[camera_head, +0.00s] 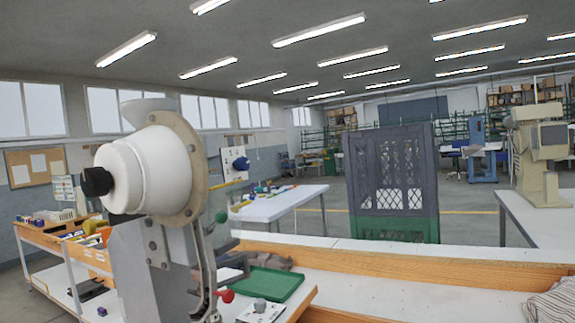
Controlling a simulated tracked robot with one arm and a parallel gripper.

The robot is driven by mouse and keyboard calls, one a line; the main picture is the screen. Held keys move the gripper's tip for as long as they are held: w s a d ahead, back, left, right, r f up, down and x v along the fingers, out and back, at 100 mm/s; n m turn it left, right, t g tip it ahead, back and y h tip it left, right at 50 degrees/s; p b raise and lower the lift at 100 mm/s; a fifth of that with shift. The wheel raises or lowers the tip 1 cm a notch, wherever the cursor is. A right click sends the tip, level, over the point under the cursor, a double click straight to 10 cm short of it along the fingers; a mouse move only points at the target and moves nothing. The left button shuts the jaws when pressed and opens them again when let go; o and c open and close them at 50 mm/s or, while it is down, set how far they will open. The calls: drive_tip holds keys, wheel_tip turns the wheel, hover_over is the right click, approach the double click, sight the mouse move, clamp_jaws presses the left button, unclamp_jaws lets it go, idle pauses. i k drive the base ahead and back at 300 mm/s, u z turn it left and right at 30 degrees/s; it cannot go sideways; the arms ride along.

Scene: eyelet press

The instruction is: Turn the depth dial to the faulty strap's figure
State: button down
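The eyelet press (175,190) stands close at the left, with a large white rounded housing, a black knob (97,182) at its left end and a grey metal body below. Behind its right side is a white plate (229,160) with dark marks, too small to read. No strap can be made out for sure. My gripper is not in view.
A red-ended lever (226,295) shows at the press's lower right. Beside it are a green tray (272,286) and a white card with a grey knob (260,306). A wood-edged bench (400,266) runs right. Dark crates (390,170) stand beyond. A striped cloth (552,302) lies lower right.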

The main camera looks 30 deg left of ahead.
sight(242, 164)
drive_tip(key=z, duration=0.2)
drive_tip(key=i, duration=1.4)
drive_tip(key=u, duration=1.7)
